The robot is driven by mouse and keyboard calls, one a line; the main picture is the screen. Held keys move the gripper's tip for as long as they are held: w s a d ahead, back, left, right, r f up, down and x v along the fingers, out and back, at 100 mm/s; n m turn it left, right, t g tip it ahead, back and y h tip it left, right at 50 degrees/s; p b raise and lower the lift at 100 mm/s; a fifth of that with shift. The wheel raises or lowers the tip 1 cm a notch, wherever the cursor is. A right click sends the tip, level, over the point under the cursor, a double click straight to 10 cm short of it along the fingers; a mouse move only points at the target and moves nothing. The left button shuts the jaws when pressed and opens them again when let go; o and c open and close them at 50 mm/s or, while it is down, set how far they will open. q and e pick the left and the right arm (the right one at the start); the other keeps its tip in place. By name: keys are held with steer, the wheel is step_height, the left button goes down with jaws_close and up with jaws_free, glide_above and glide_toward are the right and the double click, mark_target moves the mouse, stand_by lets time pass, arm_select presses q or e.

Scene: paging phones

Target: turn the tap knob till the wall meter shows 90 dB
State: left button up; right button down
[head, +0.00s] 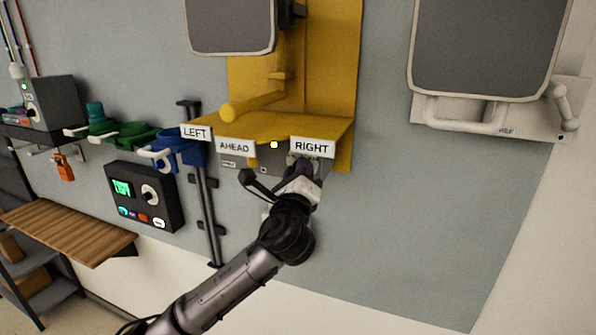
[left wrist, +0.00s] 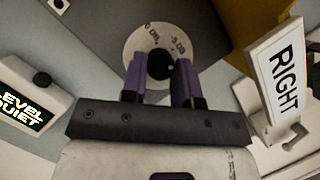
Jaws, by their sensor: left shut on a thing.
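The tap knob (left wrist: 160,66) is a small black knob in the middle of a pale round dial (left wrist: 146,38) with small markings, one like "-5 dB". My left gripper (left wrist: 160,84) has its two purple fingers on either side of the knob and is shut on it. In the head view my left gripper (head: 300,166) is below the RIGHT label and covers most of the knob. A white meter (left wrist: 38,92) at the left of the left wrist view reads "LEVEL QUIET", cut off by the frame edge; no dB number is legible. My right gripper is not in view.
A yellow booth shelf (head: 270,127) carries the LEFT, AHEAD and RIGHT labels (head: 312,148). A dark box (head: 145,195) with a green screen and a knob is on the wall at left, above a wooden shelf (head: 65,230).

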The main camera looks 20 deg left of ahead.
arm_select(q)
steer(key=n+g+y+p, duration=0.1)
steer(key=n, duration=0.2)
steer(key=n+g+y+p, duration=0.1)
steer(key=n, duration=0.3)
steer(key=shift+d+r, duration=0.15)
steer(key=shift+n+g, duration=0.3)
steer(key=shift+n, duration=0.1)
steer(key=o, duration=0.9)
steer(key=shift+o, duration=0.2)
steer(key=shift+s, duration=0.1)
steer(key=b+v, duration=0.3)
steer(key=v, duration=1)
steer(key=shift+s, duration=0.3)
